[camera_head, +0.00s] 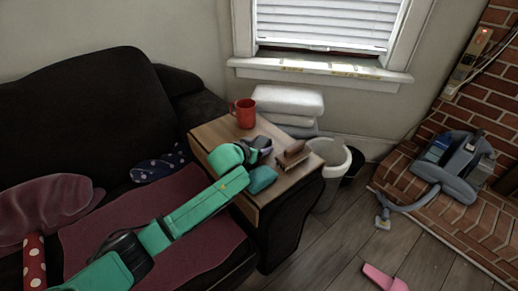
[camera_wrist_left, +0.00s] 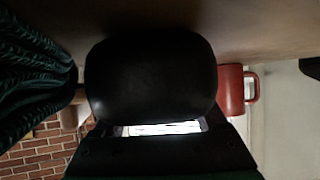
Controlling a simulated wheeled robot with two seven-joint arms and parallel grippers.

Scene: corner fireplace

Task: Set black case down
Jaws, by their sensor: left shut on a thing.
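The black case (camera_wrist_left: 150,80) fills the middle of the left wrist view as a rounded, smooth dark shape. My left gripper (camera_head: 262,147) is shut on it, over the wooden top of the side table (camera_head: 215,135). In the head view the case is hard to tell from the dark gripper. The case is at or very near the tabletop; I cannot tell whether it touches. My right gripper is not in view.
A red mug (camera_head: 245,113) stands behind the gripper on the table. A teal cloth-like thing (camera_head: 262,180) and a brown brush-like block (camera_head: 293,155) lie close by. A white bin (camera_head: 330,175) stands right of the table, a dark sofa (camera_head: 85,110) left.

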